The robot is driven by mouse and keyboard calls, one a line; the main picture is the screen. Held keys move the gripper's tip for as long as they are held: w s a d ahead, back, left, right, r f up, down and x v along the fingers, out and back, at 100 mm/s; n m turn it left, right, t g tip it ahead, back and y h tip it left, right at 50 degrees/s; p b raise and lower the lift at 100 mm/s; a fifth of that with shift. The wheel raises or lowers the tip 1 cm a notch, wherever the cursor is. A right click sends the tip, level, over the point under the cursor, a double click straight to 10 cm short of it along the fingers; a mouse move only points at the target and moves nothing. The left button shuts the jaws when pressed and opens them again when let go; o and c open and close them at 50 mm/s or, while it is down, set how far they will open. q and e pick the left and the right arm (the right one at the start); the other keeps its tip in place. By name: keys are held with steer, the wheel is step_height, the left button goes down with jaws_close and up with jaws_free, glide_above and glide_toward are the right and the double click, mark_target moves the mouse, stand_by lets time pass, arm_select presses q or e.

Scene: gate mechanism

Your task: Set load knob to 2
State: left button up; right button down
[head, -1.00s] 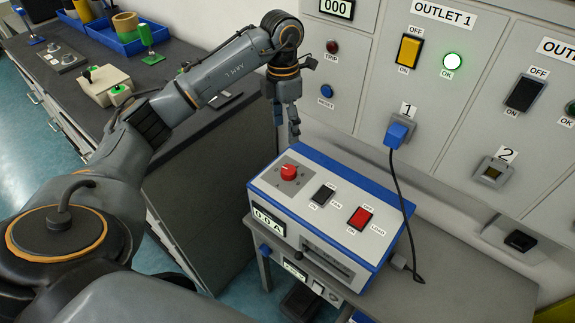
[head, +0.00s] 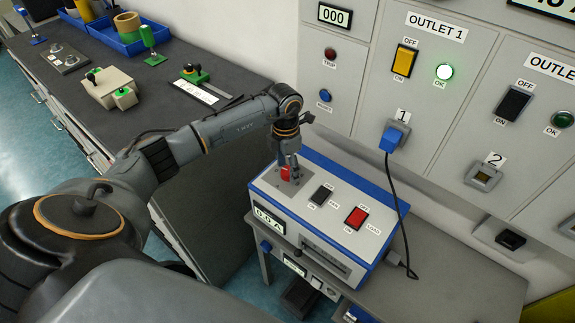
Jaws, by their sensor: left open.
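The red load knob (head: 286,173) sits on a grey plate at the left end of the top of a white and blue box (head: 332,212). My left gripper (head: 289,176) points down right at the knob and partly covers it. Its fingers are open, and I cannot tell whether they touch the knob. The gripper also hides any number marks around the knob. The display (head: 268,219) on the box's front reads 0.0 A. My right gripper is not in view.
A black switch (head: 321,194) and a red load switch (head: 356,216) are on the box top. A blue plug (head: 394,137) with a hanging black cable is in outlet 1 behind the box. A dark workbench with tools stands at the left.

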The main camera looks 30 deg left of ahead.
arm_select(q)
steer(key=c, duration=1.2)
